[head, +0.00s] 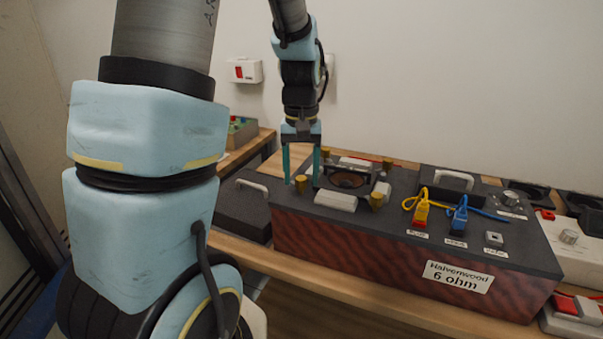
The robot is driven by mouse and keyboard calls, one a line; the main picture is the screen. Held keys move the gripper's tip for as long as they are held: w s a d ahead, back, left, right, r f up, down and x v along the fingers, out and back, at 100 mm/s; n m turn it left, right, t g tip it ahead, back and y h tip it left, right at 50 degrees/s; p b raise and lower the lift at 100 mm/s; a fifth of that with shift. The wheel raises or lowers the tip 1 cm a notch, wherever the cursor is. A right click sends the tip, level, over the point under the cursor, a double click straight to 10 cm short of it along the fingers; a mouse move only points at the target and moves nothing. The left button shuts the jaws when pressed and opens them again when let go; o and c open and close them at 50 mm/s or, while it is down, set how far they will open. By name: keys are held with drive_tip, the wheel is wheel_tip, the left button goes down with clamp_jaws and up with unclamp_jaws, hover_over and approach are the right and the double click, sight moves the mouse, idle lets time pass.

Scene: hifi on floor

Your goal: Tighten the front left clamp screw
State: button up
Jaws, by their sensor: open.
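A dark-topped test box labelled "Halvenwood 6 ohm" (400,258) stands on the wooden bench. A round speaker (347,180) sits in its top at the left, with pale clamp bars around it, including a front bar (335,201). The front left clamp screw is a brass knob (301,184) at the box's front left corner. Other brass knobs show at front right (376,200), back right (387,165) and back left (325,152). My gripper (302,177) points down, open, its teal fingers on either side of the front left screw in the picture. Contact cannot be told.
A dark case (240,215) lies left of the box. A white device (580,245) stands at right. The wall is behind.

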drive_tip(key=shift+f, duration=0.15)
drive_tip(key=shift+c, duration=0.3)
clamp_jaws()
